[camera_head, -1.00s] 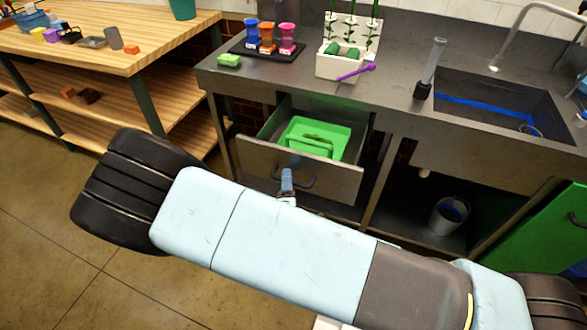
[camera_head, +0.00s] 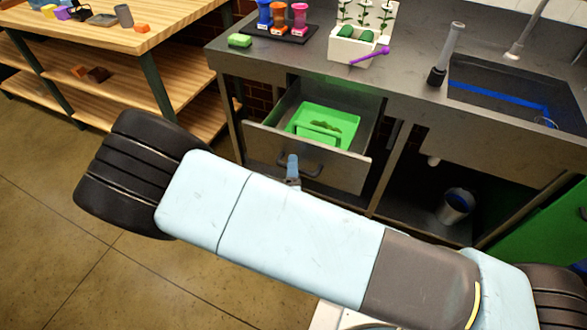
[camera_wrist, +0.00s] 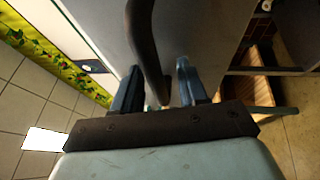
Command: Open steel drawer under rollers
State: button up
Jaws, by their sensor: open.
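The steel drawer (camera_head: 345,172) stands open below the counter, its front pulled well out. A green tray (camera_head: 345,122) with a darker green item inside lies in it. The drawer's dark bar handle (camera_head: 314,170) is on its front; it also shows in the wrist view (camera_wrist: 144,45) as a curved bar. My gripper (camera_head: 292,168) is at the handle in the head view. In the wrist view my gripper (camera_wrist: 158,88) has its two blue fingers apart, with the bar running between them and a gap beside the right finger. Contact with the left finger is unclear.
Coloured hourglass-shaped pieces (camera_head: 281,18) stand on a black tray above the drawer. A green block (camera_head: 239,41), a white holder (camera_head: 352,44) and a sink (camera_head: 500,90) share the counter. A bucket (camera_head: 456,205) stands below. A wooden bench (camera_head: 175,25) is at left.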

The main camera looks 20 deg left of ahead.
jog(key=v, duration=1.4)
dwell(0.4)
